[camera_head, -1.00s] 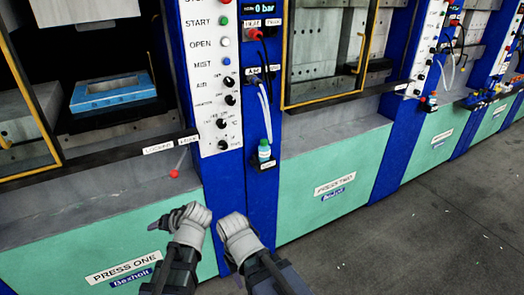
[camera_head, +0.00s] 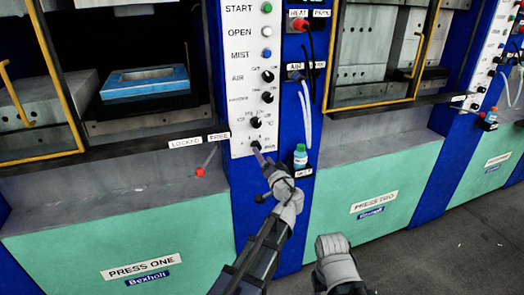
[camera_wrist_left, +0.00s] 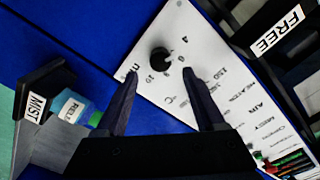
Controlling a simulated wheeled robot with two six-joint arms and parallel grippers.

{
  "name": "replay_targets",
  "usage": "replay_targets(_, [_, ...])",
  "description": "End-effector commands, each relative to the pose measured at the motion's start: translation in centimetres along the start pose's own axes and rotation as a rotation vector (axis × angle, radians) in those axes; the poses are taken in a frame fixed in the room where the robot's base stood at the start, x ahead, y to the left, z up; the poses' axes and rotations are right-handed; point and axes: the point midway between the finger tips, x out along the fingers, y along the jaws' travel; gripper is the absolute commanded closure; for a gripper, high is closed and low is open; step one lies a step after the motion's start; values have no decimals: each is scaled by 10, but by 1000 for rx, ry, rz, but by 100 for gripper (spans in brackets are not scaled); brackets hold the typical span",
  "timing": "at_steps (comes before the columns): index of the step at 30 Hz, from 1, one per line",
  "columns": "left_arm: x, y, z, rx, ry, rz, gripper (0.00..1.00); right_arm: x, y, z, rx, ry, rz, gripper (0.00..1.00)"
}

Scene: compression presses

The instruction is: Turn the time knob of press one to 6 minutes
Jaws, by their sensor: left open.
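Press one's control panel (camera_head: 250,90) is white, with a column of buttons and black knobs. The time knob (camera_head: 256,146) is the lowest black knob; in the left wrist view the round knob (camera_wrist_left: 160,60) sits on the panel with small numbers around it. Its pointer setting is too small to read. My left gripper (camera_head: 262,160) is just below and in front of this knob. In the left wrist view the gripper (camera_wrist_left: 160,74) is open, its fingertips apart, with the knob centred just beyond them. My right gripper (camera_head: 331,245) hangs lower right, away from the panel; its jaws are unclear.
A temperature knob (camera_head: 256,123) is just above the time knob. A bottle (camera_head: 300,157) with a teal label stands in a holder close to the right of my left gripper. A red-tipped lever (camera_head: 200,172) is to the left. Press two (camera_head: 375,190) is at right.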

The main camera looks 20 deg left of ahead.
Motion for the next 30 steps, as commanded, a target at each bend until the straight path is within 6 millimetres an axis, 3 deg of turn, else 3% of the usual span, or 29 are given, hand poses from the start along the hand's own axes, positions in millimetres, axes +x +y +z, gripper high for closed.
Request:
replay_targets(3, [23,1,-1,0,-2,-2,29,0,0,0,0,0,0,50])
replay_targets(9, [47,1,0,0,-2,-1,29,0,0,0,0,0,0,50])
replay_targets(23, [56,0,0,0,-1,0,29,0,0,0,0,0,0,50])
replay_targets(30, [56,0,0,0,-1,0,56,0,0,0,0,0,0,50])
